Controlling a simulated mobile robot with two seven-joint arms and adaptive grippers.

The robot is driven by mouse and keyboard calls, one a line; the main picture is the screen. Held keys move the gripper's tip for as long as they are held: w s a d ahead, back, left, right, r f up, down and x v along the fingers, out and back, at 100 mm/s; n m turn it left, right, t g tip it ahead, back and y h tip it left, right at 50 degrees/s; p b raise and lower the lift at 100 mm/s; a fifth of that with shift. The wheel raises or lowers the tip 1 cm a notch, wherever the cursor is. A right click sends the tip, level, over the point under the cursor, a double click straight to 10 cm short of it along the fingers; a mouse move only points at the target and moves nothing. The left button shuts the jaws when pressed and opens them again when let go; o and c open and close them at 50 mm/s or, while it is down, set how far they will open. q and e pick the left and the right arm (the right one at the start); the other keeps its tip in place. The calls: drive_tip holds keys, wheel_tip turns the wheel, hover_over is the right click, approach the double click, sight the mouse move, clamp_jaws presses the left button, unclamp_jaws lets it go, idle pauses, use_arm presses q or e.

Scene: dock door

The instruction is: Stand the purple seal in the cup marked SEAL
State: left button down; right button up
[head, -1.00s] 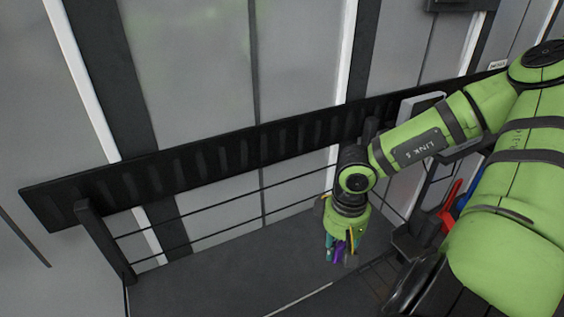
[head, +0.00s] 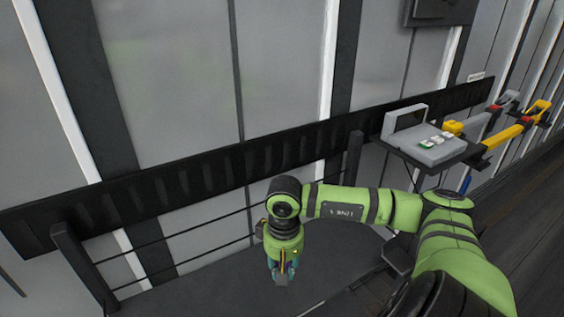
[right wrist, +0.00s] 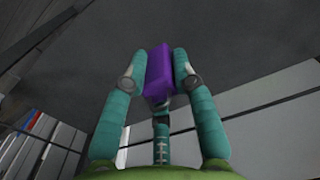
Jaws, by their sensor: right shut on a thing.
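The purple seal (right wrist: 159,72) is a purple block seen in the right wrist view, between the two teal fingers of my right gripper (right wrist: 159,76). The fingers press on it from both sides. In the head view my right gripper (head: 283,272) points down in front of the wire rail, over the dark floor; the seal is hard to make out there. I cannot make out a cup marked SEAL. My left gripper is in neither view.
A grey console (head: 426,146) with small green and white parts sits on a dark shelf at the right. Yellow and red bars (head: 507,135) are beyond it. A black ribbed bumper (head: 200,165) runs along the wall, above the rail. The floor below my gripper looks clear.

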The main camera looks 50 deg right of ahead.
drive_tip(key=shift+w+f+p, duration=0.15)
drive_tip(key=shift+f+p, duration=0.3)
drive_tip(key=shift+f, duration=1.65)
drive_tip(key=shift+f, duration=0.15)
drive_tip(key=o, duration=1)
